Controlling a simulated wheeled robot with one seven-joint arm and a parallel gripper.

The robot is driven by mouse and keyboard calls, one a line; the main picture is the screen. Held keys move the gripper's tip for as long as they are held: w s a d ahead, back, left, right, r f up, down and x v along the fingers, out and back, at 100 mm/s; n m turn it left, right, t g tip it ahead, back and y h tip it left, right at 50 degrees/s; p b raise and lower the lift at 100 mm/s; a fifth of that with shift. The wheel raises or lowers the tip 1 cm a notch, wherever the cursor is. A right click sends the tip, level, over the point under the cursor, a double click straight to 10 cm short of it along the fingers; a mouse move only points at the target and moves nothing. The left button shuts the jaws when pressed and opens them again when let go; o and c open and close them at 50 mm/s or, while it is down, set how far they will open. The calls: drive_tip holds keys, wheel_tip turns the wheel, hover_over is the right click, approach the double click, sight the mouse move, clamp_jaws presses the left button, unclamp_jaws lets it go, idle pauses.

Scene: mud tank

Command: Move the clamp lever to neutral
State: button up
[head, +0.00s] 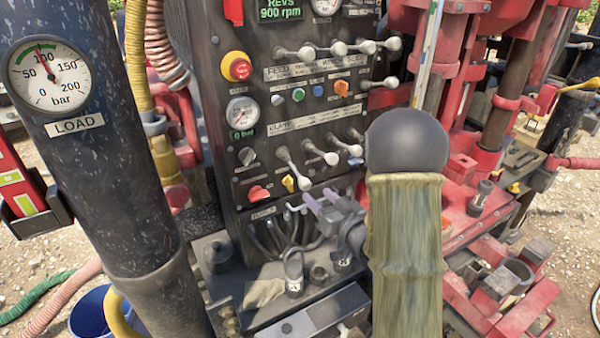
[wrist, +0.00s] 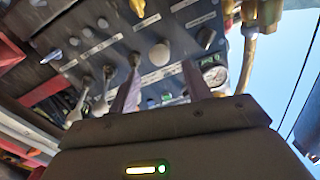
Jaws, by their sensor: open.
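The control panel carries a lower row of pale-knobbed levers beneath a label that seems to read CLAMP (head: 297,124). The leftmost, which I take as the clamp lever (head: 303,182), hangs lower than its neighbours (head: 331,158). My gripper (head: 318,196) is open, with its two purple-grey fingers just below and right of that lever's knob in the head view. In the wrist view, the fingers (wrist: 161,76) point at the tilted panel and stand apart. A pale round knob (wrist: 160,54) shows beyond the gap between them. I cannot tell whether they touch it.
An upper row of levers (head: 340,48) is above the lower one. A red-yellow stop button (head: 236,66) and a small gauge (head: 242,112) are at the panel's left. Hoses and fittings (head: 294,274) crowd below. Red machinery (head: 480,170) stands at the right.

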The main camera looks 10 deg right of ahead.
sight(308, 185)
drive_tip(key=p+x, duration=0.3)
drive_tip(key=x, duration=0.5)
drive_tip(key=shift+w+a+r, duration=0.15)
drive_tip(key=shift+w+a, duration=0.05)
drive_tip(key=shift+w, duration=0.1)
drive_tip(key=shift+w+a, duration=0.15)
drive_tip(key=shift+w, duration=0.4)
clamp_jaws()
